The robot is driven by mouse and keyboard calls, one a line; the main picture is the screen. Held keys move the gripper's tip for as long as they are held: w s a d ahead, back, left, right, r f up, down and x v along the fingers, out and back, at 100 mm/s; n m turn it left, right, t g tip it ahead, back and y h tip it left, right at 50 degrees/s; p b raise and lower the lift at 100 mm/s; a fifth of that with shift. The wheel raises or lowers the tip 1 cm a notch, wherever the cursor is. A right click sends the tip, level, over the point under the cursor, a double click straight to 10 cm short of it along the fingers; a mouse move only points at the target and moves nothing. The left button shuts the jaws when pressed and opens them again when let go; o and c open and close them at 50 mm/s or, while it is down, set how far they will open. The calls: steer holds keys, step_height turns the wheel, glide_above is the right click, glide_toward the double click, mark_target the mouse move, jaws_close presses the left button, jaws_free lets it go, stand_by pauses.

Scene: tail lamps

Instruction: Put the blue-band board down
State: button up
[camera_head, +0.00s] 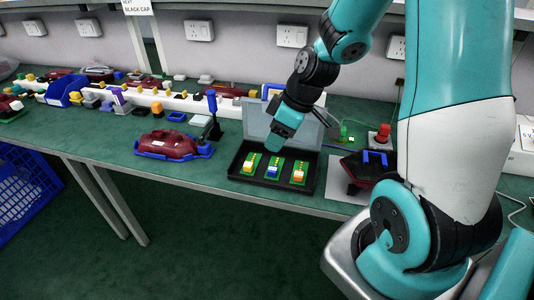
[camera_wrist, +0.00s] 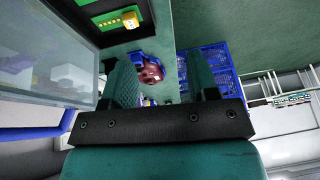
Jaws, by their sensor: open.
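The blue-band board (camera_head: 272,171), a green board with a blue block, lies in the middle of an open black case (camera_head: 240,178). Boards with yellow (camera_head: 249,165) and orange (camera_head: 299,174) blocks lie on either side of it. My gripper (camera_head: 282,140) is above the case, at its raised lid, apart from the boards. In the wrist view my gripper (camera_wrist: 158,75) is open, with nothing between its fingers. A green board with a yellow block (camera_wrist: 126,19) shows at the upper left there.
The case's grey see-through lid (camera_head: 258,122) stands up behind it. A red lamp (camera_head: 168,145) in a blue holder sits to the left on the green bench. A dark fixture with blue prongs (camera_head: 367,172) is to the right. A blue crate (camera_head: 22,185) stands on the floor.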

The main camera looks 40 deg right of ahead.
steer(key=s+a+r+g, duration=0.1)
steer(key=s+a+r, duration=0.5)
steer(key=s+a, duration=0.2)
steer(key=s+a+r+g, duration=0.2)
steer(key=s+a+r, duration=0.4)
steer(key=a, duration=0.5)
steer(key=shift+s+r+y, duration=0.15)
steer(key=shift+s+y, duration=0.25)
steer(key=shift+s, duration=0.6)
